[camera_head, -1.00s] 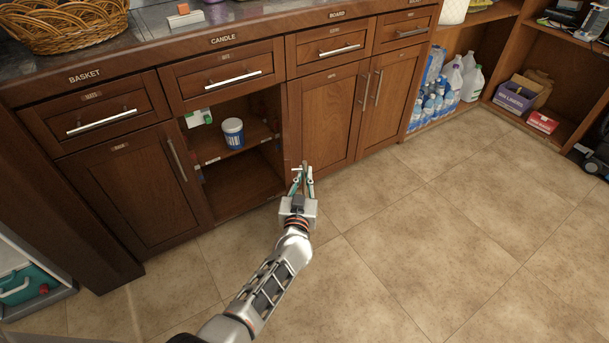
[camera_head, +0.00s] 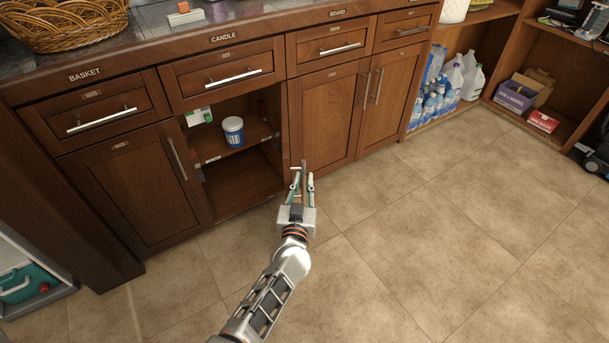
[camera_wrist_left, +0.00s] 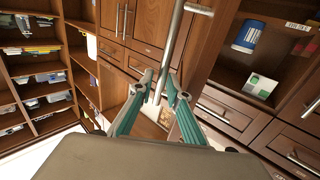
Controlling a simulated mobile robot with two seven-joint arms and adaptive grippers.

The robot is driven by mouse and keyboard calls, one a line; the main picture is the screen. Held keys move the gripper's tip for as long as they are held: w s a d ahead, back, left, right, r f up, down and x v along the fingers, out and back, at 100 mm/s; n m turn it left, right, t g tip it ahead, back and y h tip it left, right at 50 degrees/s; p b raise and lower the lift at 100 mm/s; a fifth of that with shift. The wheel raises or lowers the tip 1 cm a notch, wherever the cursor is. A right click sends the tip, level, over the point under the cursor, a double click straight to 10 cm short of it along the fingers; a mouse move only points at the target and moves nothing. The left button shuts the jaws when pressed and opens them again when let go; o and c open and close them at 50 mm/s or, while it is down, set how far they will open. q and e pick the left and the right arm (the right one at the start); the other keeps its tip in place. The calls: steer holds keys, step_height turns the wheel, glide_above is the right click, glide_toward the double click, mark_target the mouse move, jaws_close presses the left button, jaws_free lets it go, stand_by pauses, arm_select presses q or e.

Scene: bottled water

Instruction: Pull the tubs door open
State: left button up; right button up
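The tubs door (camera_wrist_left: 208,45) stands swung out from its cabinet, showing nearly edge-on in the head view, to the right of the open compartment. Its metal bar handle (camera_wrist_left: 176,40) runs between the fingers of my left gripper (camera_head: 302,178). The fingers are apart on either side of the bar, with small gaps seeming to show. The left gripper also shows in the left wrist view (camera_wrist_left: 162,82). A white and blue tub (camera_head: 233,132) stands on the shelf of the open compartment. My right gripper is not in view.
A closed basket-side door (camera_head: 130,190) is left of the compartment, and closed double doors (camera_head: 335,120) are to its right. Drawers (camera_head: 225,75) above are shut. Bottles (camera_head: 440,95) and boxes stand on low shelves at right. The tiled floor (camera_head: 440,230) is clear.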

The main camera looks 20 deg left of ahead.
arm_select(q)
steer(key=s, duration=0.2)
steer(key=s+d, duration=0.1)
steer(key=s, duration=0.2)
steer(key=shift+f, duration=0.1)
steer(key=shift+c, duration=0.3)
